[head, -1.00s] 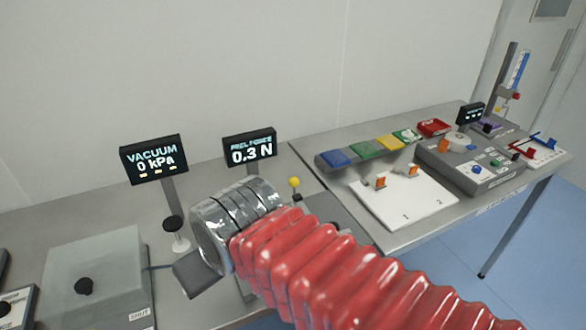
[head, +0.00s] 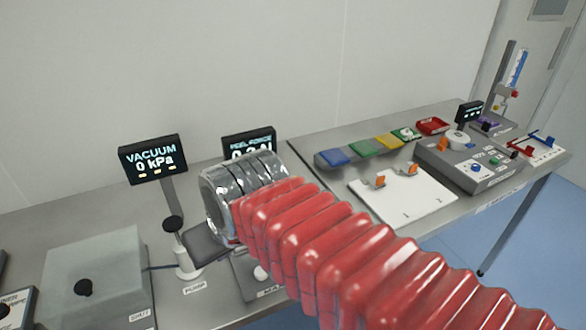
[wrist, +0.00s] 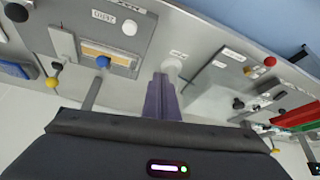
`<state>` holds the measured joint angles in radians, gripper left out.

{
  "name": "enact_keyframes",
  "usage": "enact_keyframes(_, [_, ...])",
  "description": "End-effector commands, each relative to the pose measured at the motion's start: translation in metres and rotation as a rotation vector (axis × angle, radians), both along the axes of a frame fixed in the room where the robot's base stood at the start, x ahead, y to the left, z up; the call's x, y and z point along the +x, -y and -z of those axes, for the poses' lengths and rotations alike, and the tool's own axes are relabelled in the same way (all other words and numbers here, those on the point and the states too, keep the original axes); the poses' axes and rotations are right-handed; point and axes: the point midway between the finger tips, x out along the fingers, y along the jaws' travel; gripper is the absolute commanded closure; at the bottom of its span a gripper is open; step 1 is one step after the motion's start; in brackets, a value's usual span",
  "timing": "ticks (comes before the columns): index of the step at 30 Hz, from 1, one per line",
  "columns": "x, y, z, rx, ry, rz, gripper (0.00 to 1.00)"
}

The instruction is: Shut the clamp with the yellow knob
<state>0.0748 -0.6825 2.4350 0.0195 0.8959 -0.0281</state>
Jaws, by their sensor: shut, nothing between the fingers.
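A small yellow knob (wrist: 52,83) on a dark stem shows at the left of the wrist view, beside a grey station with a blue knob (wrist: 103,62). In the head view my wrist and arm hide that area. I cannot make out the clamp's position from this angle. My gripper (wrist: 161,78) points over the bench with its purple fingers shut and empty. In the head view only the dark body of my gripper shows, and its fingertips cannot be made out. Its body is close to the black-knobbed pump lever (head: 172,224), to the left of the yellow knob's station.
The vacuum display (head: 153,159) and the partly covered peel force display (head: 247,143) stand behind my arm. A grey box (head: 97,275) is at the left. A white board (head: 403,197) lies on the right bench. A second yellow knob (wrist: 275,151) shows in the wrist view.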

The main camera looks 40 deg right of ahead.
Motion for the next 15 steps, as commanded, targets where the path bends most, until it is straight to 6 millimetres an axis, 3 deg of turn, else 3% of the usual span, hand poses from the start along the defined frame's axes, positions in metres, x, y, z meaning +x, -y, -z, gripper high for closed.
enact_keyframes(8, [0.056,0.069,-0.030,0.011,0.006,0.142,1.00])
enact_keyframes(15, [0.096,0.153,-0.047,0.019,0.018,0.268,1.00])
